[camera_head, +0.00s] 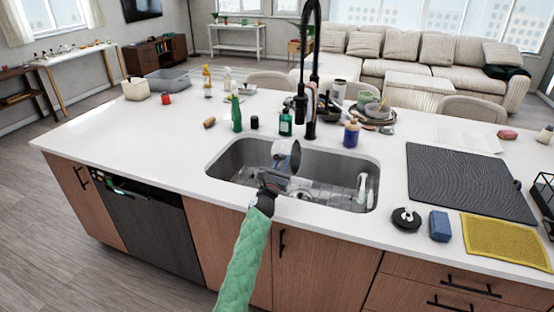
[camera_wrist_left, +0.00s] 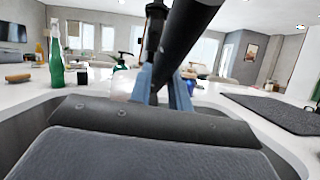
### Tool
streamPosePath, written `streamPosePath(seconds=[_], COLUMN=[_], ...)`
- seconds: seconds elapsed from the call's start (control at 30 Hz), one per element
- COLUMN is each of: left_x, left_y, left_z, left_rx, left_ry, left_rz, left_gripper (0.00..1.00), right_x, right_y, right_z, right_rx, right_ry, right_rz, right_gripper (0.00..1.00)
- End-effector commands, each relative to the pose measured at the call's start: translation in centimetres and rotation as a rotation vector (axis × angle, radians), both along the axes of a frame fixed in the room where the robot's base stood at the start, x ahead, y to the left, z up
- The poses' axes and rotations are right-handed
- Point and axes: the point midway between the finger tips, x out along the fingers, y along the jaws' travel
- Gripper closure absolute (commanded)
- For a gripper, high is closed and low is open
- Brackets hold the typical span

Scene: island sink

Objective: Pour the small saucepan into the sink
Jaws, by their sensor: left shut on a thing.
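The sink (camera_head: 228,160) is a steel basin set into the white island top. My left gripper (camera_head: 272,180) is over the sink, at the end of the green-sleeved arm. A small steel saucepan (camera_head: 281,150) shows just beyond the gripper, above the basin, and appears strongly tilted. In the left wrist view, the left gripper (camera_wrist_left: 163,88) is shut on a dark bar, which looks like the saucepan's handle (camera_wrist_left: 188,38). The pan's inside and any contents cannot be made out. My right gripper is not in view.
A tall black faucet (camera_head: 312,90) stands behind the sink. A dark drying mat (camera_head: 465,180), a blue sponge (camera_head: 440,226) and a yellow cloth (camera_head: 503,243) lie to the right. A clear item (camera_head: 361,188) is inside the basin.

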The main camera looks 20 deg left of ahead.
Motion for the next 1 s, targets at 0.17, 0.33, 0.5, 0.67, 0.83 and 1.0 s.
streamPosePath(seconds=[0.17, 0.33, 0.5, 0.67, 0.83, 1.0], left_x=[0.0, 0.0, -0.1, -0.1, -0.1, -0.2], left_y=[-0.6, -1.1, -2.0, -3.0, -4.6, -6.2], left_z=[0.5, 0.6, 0.2, 0.0, -0.1, -0.3], left_rx=[0.043, 0.088, 0.153, 0.229, 0.341, 0.456], left_ry=[-0.003, -0.004, -0.007, -0.011, -0.014, -0.017], left_rz=[0.0, 0.0, 0.0, 0.0, -0.001, 0.0], left_gripper=[1.0, 1.0, 1.0, 1.0, 1.0, 1.0], right_x=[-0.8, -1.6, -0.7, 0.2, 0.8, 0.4], right_y=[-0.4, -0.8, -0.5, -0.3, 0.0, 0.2], right_z=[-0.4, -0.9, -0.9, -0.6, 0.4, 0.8], right_rx=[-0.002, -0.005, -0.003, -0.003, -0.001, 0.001], right_ry=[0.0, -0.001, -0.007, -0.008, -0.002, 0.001], right_rz=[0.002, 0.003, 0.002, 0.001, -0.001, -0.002], right_gripper=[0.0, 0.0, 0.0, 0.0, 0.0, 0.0])
